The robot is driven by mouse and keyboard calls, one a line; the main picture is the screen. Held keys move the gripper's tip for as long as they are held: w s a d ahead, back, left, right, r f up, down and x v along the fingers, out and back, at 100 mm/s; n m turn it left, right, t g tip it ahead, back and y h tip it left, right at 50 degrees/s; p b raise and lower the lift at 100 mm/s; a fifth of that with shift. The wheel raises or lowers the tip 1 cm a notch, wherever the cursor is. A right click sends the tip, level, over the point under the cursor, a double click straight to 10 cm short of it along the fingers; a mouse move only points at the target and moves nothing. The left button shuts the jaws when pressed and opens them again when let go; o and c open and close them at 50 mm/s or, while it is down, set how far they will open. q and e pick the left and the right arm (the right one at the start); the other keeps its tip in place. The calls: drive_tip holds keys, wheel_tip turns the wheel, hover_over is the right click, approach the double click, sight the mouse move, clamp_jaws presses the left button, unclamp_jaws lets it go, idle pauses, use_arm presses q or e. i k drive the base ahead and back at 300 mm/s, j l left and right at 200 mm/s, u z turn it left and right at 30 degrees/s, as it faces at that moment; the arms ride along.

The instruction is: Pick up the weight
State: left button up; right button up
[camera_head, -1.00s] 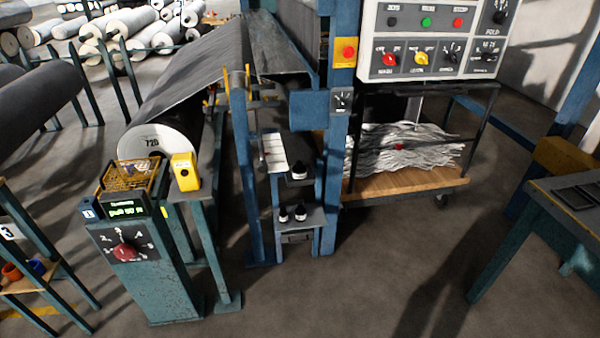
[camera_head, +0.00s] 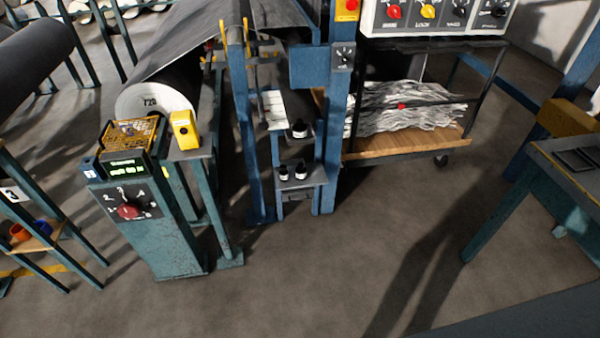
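Small black objects that look like weights stand on the blue frame in the middle of the head view. One black weight (camera_head: 300,130) stands on the upper shelf. Two more, a left black weight (camera_head: 283,173) and a right black weight (camera_head: 300,171), stand side by side on the lower shelf (camera_head: 315,178). They are small, with pale marks on their fronts. Neither of my grippers shows in the view.
A teal console (camera_head: 150,230) with a red knob stands to the left, before a large dark roll (camera_head: 160,100). A wooden-decked cart (camera_head: 410,147) with grey strands stands right of the frame. A teal table (camera_head: 560,170) is at far right. The floor (camera_head: 310,270) in front is clear.

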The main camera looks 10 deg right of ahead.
sight(299, 129)
drive_tip(key=i+z, duration=0.15)
drive_tip(key=z, duration=0.3)
drive_tip(key=i+z, duration=0.15)
drive_tip(key=z, duration=0.3)
drive_tip(key=i+j+z, duration=0.15)
drive_tip(key=z, duration=0.25)
drive_tip(key=i+j+z, duration=0.15)
drive_tip(key=i+j, duration=0.15)
drive_tip(key=i+j+z, duration=0.2)
drive_tip(key=j, duration=0.25)
drive_tip(key=i+j, duration=0.3)
drive_tip(key=j, duration=0.15)
drive_tip(key=i+j, duration=0.3)
drive_tip(key=j, duration=0.1)
